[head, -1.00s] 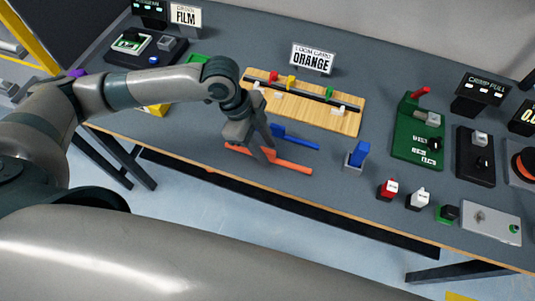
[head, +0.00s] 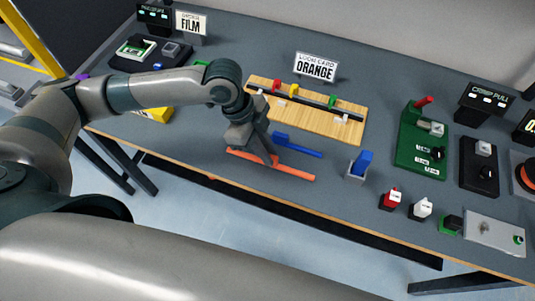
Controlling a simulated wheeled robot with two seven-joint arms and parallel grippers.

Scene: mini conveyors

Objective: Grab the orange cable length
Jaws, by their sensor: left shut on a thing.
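The orange cable length (head: 292,173) lies along the front part of the table, long and thin, slanting down to the right. My left gripper (head: 269,160) comes down over its middle and is shut on it. The wrist hides part of the cable's near middle. I cannot tell whether the cable is clear of the table top. A blue cable length (head: 298,146) lies just behind it, to the right of my gripper. My right gripper is not in view.
Behind stands a wooden board (head: 320,125) with a dark bar and coloured clips, and a card (head: 316,68) reading ORANGE. To the right are a blue block in a grey holder (head: 361,166), red and white switches, and a green panel (head: 410,155). The table's front edge is close.

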